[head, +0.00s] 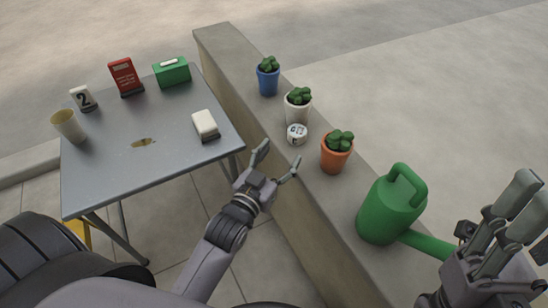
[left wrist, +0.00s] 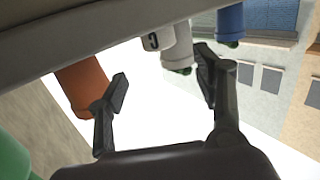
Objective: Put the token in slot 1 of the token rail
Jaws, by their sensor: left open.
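A small white round item (head: 297,133) with dark markings sits on the low wall between the white pot and the orange pot. It may be the token, but I cannot read its mark. It also seems to show in the left wrist view (left wrist: 151,41), beside the white pot. My left gripper (head: 278,159) is open and empty, close to the wall's near edge, a little short of that item. Its spread fingers also show in the left wrist view (left wrist: 163,82). My right gripper (head: 517,208) is at the right edge, its fingers overlapping. I cannot make out a token rail.
The wall (head: 225,52) carries a blue pot (head: 268,81), a white pot (head: 297,110), an orange pot (head: 335,158) and a green watering can (head: 388,212). A grey table (head: 160,165) at left holds a cup, number stand, red sign, green box and white block.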

